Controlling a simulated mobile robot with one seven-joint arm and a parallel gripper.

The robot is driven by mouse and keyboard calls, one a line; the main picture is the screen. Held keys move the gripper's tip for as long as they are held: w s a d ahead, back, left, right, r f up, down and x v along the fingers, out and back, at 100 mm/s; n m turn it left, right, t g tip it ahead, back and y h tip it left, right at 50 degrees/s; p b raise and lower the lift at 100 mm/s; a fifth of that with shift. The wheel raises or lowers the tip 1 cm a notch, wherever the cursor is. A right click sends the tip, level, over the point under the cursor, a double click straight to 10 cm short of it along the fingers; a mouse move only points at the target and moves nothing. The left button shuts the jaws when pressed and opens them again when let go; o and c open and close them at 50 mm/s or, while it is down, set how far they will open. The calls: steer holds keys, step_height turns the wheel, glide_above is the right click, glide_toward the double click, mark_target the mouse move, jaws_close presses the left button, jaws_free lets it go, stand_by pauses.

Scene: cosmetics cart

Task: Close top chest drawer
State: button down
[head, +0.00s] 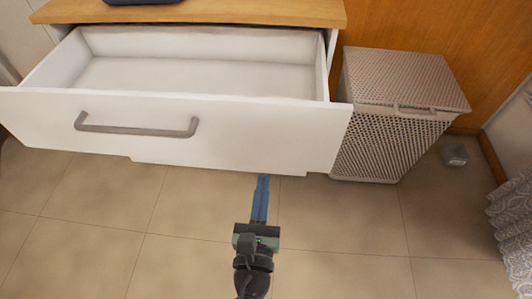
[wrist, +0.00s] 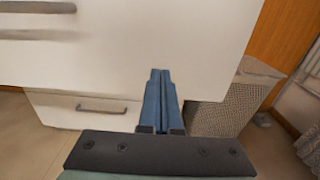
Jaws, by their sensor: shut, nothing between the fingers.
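The top chest drawer (head: 240,128) is pulled out and its white inside shows empty in the head view. Its front carries a grey bar handle (head: 137,130), left of the middle. In the wrist view the white drawer front (wrist: 140,45) fills the upper part, with the handle (wrist: 38,7) at the upper left. My gripper (head: 263,182) is shut and empty, with its blue fingers together. It is in front of the drawer front, right of the handle, near the lower edge. In the wrist view its fingertips (wrist: 160,74) overlap the drawer front; I cannot tell whether they touch.
The chest's wooden top (head: 230,12) holds a dark object at the back. A lower drawer (wrist: 85,112) is shut. A woven beige hamper (head: 375,145) stands right of the chest. A small grey object (head: 455,154) and a patterned curtain (head: 513,220) are further right. The tiled floor in front is clear.

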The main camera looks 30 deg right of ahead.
mark_target(268, 145)
steer(key=x, duration=0.7)
steer(key=shift+w+d, duration=0.25)
steer(key=shift+w, duration=0.05)
